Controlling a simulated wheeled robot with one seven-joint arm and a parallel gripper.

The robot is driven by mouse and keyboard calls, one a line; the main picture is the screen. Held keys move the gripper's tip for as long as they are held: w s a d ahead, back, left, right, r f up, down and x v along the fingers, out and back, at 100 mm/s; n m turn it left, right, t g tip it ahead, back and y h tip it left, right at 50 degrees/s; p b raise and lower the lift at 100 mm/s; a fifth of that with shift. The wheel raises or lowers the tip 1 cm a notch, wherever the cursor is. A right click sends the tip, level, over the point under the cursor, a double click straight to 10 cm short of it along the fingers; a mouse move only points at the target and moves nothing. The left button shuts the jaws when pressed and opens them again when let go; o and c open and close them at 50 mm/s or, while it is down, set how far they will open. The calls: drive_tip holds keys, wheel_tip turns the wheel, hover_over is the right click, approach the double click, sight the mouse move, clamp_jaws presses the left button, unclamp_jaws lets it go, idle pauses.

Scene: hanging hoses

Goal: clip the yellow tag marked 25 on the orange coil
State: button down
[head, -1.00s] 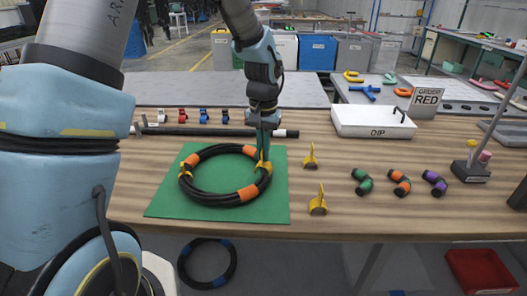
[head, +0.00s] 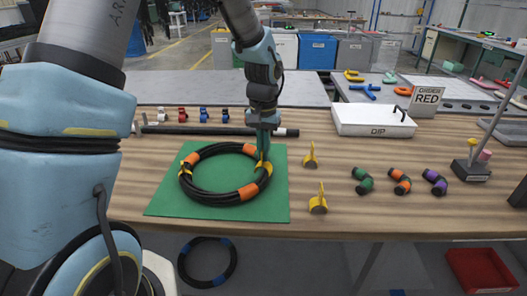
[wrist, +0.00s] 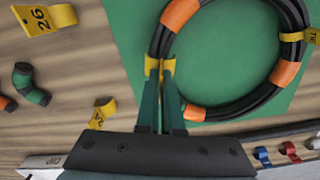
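The orange coil (head: 214,198) is a black hose ring with orange bands, lying on a green mat (head: 163,207). It also shows in the wrist view (wrist: 156,35). My gripper (head: 263,152) is at the coil's right side, pointing down. Its fingers (wrist: 161,80) are close together on a yellow tag (wrist: 153,65) at the hose. Its number is hidden, and I cannot tell if it is fully seated. A loose yellow tag marked 26 (wrist: 38,18) stands on the table. Another loose yellow tag (wrist: 103,112) has a hard-to-read number; it is the farther one in the head view (head: 310,157).
A yellow tie (wrist: 291,37) is around the coil's other side. Green, orange and purple banded hose pieces (head: 400,183) lie to the right. A black rod (head: 200,130) and small coloured clips lie behind the mat. A white DIP tray (head: 373,121) stands at the back right.

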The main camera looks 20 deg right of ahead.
drive_tip(key=shift+f+b, duration=0.5)
drive_tip(key=shift+f, duration=0.45)
drive_tip(key=shift+f+b, duration=0.4)
drive_tip(key=shift+f, duration=0.2)
idle(0.4)
drive_tip(key=c, duration=1)
unclamp_jaws()
drive_tip(key=shift+r, duration=0.1)
wheel_tip(320, 180, up, 11)
drive_tip(key=shift+f+b, duration=0.15)
drive_tip(key=shift+b, duration=0.6)
drive_tip(key=s+a+f+n, duration=0.1)
drive_tip(key=a+n, duration=0.1)
drive_tip(key=a, duration=0.8)
drive_tip(key=s+a+f+n+t, duration=0.1)
drive_tip(key=a+f+n, duration=0.1)
drive_tip(key=a, duration=0.8)
drive_tip(key=s+a+f+n, duration=0.1)
drive_tip(key=s+a+n, duration=0.1)
drive_tip(key=a, duration=0.8)
drive_tip(key=shift+a+f+n+t, duration=0.1)
drive_tip(key=shift+f+n+t, duration=0.15)
drive_tip(key=shift+n, duration=0.25)
